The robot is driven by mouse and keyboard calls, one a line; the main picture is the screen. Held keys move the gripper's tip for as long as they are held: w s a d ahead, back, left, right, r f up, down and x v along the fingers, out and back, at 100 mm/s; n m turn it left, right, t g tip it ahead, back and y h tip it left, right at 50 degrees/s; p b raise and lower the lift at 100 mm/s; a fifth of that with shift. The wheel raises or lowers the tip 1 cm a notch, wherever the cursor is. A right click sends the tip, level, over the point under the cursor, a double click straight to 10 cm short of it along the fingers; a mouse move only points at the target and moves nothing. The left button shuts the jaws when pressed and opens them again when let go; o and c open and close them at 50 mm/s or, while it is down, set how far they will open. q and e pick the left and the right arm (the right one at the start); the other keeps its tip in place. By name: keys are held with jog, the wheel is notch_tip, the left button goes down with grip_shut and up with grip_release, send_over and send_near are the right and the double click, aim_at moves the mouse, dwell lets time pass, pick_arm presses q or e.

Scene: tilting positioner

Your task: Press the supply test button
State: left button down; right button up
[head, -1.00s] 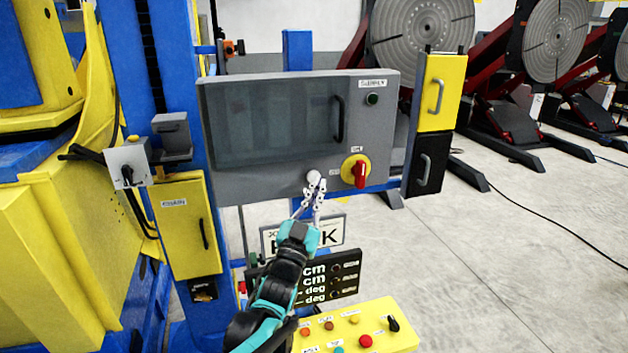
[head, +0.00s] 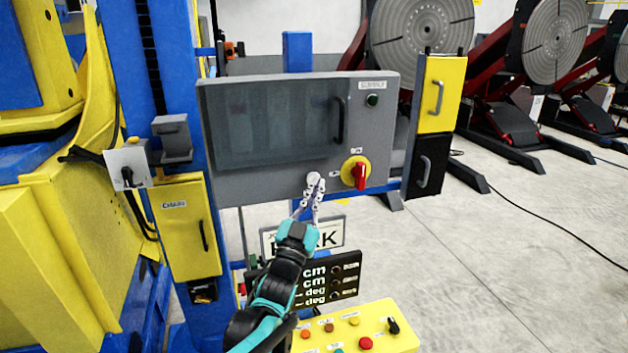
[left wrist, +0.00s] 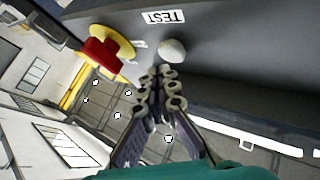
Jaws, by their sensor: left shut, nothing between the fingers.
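The supply cabinet (head: 215,180) is a grey box with a dark window on the blue frame. Its white round test button (head: 313,178) is on the lower front, left of the red switch. In the left wrist view the button (left wrist: 172,50) sits beside a "TEST" label (left wrist: 163,17). My left gripper (head: 315,184) is shut and empty, its tips at the button in the head view. In the left wrist view the fingertips (left wrist: 163,76) are just short of the button, with a small gap seeming to show. My right gripper is not in view.
A red rotary switch on a yellow plate (head: 356,172) is close right of the button. A green button (head: 372,99) and a door handle (head: 338,120) are higher up. A yellow control panel (head: 390,335) and black display (head: 345,270) are below.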

pick_arm(q)
jog(key=shift+w, duration=0.15)
dwell(0.5)
jog(key=shift+w+a, duration=0.15)
jog(key=shift+w, duration=0.15)
jog(key=shift+w+a+b, duration=0.15)
jog(key=shift+w+b, duration=0.15)
jog(key=shift+w, duration=0.1)
dwell(0.6)
jog(key=shift+s, duration=0.1)
dwell(0.4)
jog(key=shift+s+d, duration=0.3)
jog(key=shift+s, duration=0.45)
jog(key=shift+s+d, duration=0.25)
jog(key=shift+s, duration=0.55)
jog(key=shift+s+d, duration=0.25)
jog(key=shift+s, duration=0.5)
jog(key=shift+s+d, duration=0.25)
jog(key=shift+s, duration=0.55)
jog(key=shift+f, duration=0.1)
